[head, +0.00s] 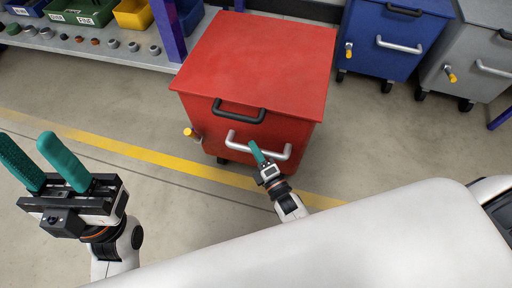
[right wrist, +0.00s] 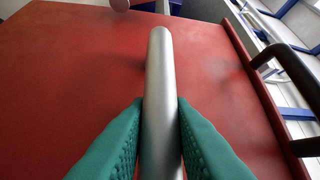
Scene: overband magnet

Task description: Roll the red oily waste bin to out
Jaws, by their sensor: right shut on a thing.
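The red oily waste bin (head: 252,66) stands on the floor in front of me, lid closed, with a black lid handle (head: 239,110) and a silver bar handle (head: 244,143) on its front. A yellow-tipped lever or pedal (head: 189,133) sticks out at its left. My right gripper (head: 258,156) is at the bar. In the right wrist view its teal fingers are shut on the silver bar (right wrist: 159,85), one on each side. My left gripper (head: 42,164) is at the lower left, empty, its two teal fingers apart, away from the bin.
A blue bin (head: 393,40) and a grey bin (head: 466,65) stand at the back right. A shelf (head: 120,50) with coloured boxes and small parts is at the back left. A yellow floor line (head: 150,155) runs beneath the red bin's front. Floor at left is clear.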

